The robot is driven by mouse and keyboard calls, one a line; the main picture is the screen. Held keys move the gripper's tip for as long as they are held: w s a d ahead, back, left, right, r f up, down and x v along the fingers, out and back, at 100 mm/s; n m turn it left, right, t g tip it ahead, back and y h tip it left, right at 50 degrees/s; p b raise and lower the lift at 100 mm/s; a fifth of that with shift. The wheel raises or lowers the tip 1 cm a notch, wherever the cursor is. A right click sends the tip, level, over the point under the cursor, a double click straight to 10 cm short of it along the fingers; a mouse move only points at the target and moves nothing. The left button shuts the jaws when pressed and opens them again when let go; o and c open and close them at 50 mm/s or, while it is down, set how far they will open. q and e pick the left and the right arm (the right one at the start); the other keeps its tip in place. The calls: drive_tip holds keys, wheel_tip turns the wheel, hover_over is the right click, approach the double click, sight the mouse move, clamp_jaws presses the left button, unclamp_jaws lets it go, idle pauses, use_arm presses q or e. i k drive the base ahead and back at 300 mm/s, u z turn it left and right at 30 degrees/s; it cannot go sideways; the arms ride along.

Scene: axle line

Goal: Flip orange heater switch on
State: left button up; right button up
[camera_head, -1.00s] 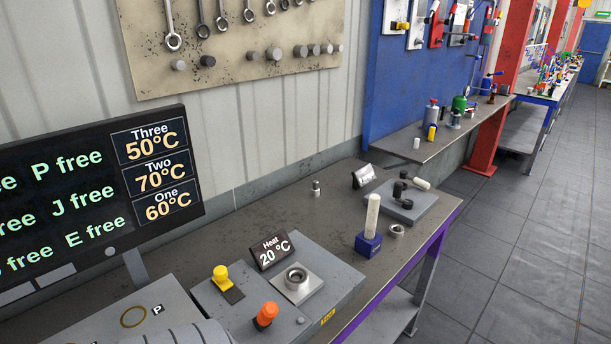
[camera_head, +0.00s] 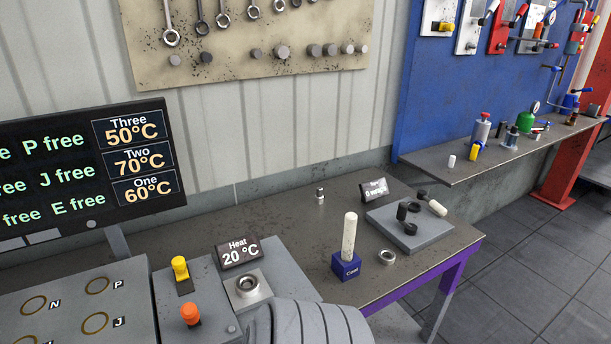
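The orange heater switch (camera_head: 190,314) stands on the grey heater box (camera_head: 275,276) at the bottom of the head view. A yellow switch (camera_head: 181,268) sits just behind it on the same box. The small heat display (camera_head: 238,253) on the box reads 20 °C. A metal ring-shaped heater seat (camera_head: 247,285) lies right of the switches. A ribbed grey part, likely one of my arm links, covers the box's front right corner. Neither gripper shows in this view.
A panel with lettered rings (camera_head: 70,305) lies left of the heater box, under a dark temperature board (camera_head: 88,170). A blue block with a white rod (camera_head: 347,262), a loose ring (camera_head: 387,257) and a grey plate with black parts (camera_head: 409,232) stand to the right.

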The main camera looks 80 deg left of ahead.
sight(189, 311)
drive_tip(key=u, duration=0.05)
drive_tip(key=i, duration=1.45)
drive_tip(key=u, duration=3.7)
